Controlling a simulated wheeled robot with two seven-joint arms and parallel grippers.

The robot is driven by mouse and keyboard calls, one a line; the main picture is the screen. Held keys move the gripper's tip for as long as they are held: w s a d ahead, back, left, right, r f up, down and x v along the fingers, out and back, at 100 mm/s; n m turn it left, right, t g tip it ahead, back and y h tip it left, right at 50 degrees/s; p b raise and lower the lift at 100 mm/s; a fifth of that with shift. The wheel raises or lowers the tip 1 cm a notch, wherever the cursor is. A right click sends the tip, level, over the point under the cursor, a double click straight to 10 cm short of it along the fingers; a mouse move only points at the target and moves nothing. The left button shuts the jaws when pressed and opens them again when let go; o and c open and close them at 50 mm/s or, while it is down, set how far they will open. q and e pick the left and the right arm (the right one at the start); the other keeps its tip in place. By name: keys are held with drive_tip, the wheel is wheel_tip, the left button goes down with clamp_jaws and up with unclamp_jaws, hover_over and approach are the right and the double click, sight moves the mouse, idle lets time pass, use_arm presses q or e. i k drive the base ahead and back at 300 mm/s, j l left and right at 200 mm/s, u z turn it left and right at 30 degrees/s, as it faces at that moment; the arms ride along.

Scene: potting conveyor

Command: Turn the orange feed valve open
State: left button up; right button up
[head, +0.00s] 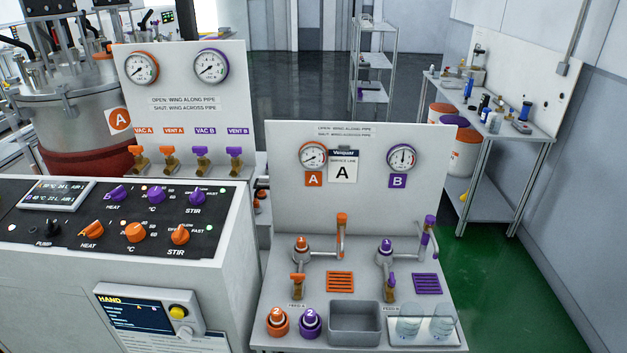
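The orange feed valve (297,281) sits on the front pipe of the left station on the bench, just above the FEED A label (297,305). It has an orange wing on a brass body, and the wing looks turned across the pipe. A purple feed valve (389,282) stands to its right above the FEED B label, its wing looking narrower and more in line with its pipe. A panel sign (344,132) above is small; a larger one on the left panel reads open with wing along pipe, shut with wing across. Neither of my grippers is in view.
Orange (277,321) and purple (310,322) caps marked 2, a grey bin (355,322) and a clear-covered tray (455,341) with glass vessels line the bench front. Upright orange and purple spouts stand behind the valves. A control console (236,225) stands close on the left.

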sight(297, 277)
drive_tip(key=u, duration=0.5)
drive_tip(key=l+u, duration=0.4)
drive_tip(key=k+l+u, duration=0.15)
drive_tip(key=l+u, duration=0.25)
drive_tip(key=k+l, duration=0.1)
drive_tip(key=l, duration=0.3)
drive_tip(key=k+l+u, duration=0.1)
drive_tip(key=l, duration=0.3)
drive_tip(key=k+l, duration=0.15)
drive_tip(key=l, duration=0.25)
drive_tip(key=k+l+u, duration=0.1)
drive_tip(key=l, duration=0.3)
